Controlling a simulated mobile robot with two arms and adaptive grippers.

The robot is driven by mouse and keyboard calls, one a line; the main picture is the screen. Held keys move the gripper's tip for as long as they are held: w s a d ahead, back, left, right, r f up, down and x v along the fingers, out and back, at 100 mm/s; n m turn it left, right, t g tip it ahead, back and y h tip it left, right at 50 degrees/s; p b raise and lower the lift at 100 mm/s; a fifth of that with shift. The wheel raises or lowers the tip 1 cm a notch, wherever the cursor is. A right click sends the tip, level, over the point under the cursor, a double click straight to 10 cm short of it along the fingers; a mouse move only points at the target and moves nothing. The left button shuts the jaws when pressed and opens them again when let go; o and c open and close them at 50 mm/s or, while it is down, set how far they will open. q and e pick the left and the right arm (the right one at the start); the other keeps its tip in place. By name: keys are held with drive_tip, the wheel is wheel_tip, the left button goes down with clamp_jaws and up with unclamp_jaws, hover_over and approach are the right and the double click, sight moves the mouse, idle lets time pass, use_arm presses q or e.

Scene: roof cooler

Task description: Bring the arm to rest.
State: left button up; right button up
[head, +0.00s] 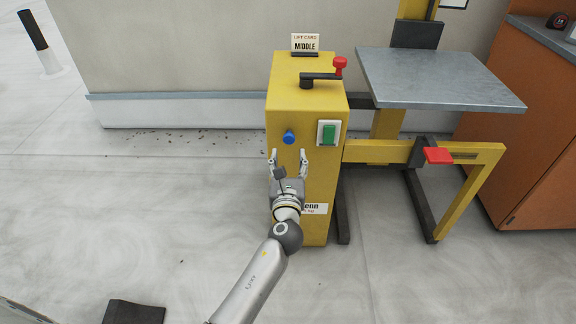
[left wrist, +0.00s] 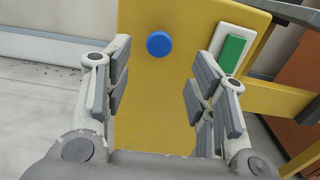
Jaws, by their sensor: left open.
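My left gripper (head: 289,160) is open and empty in front of the yellow lift column (head: 310,105), just below a round blue knob (head: 289,137). In the left wrist view its two fingers (left wrist: 160,90) stand wide apart, with the blue knob (left wrist: 160,44) beyond them, above and between the tips. A green rocker switch (head: 329,133) in a white frame is to the right of the knob; it also shows in the left wrist view (left wrist: 231,54). My left arm reaches up from the bottom of the head view. My right gripper is not in view.
A black lever with a red knob (head: 340,65) sits on the column top, before a card reading MIDDLE (head: 305,43). A grey platform (head: 440,80) and a red pedal (head: 438,155) are at right, beside an orange cabinet (head: 530,140). The floor at left is mostly clear.

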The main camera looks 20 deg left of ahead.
use_arm(q)
drive_tip(key=shift+v, duration=0.9)
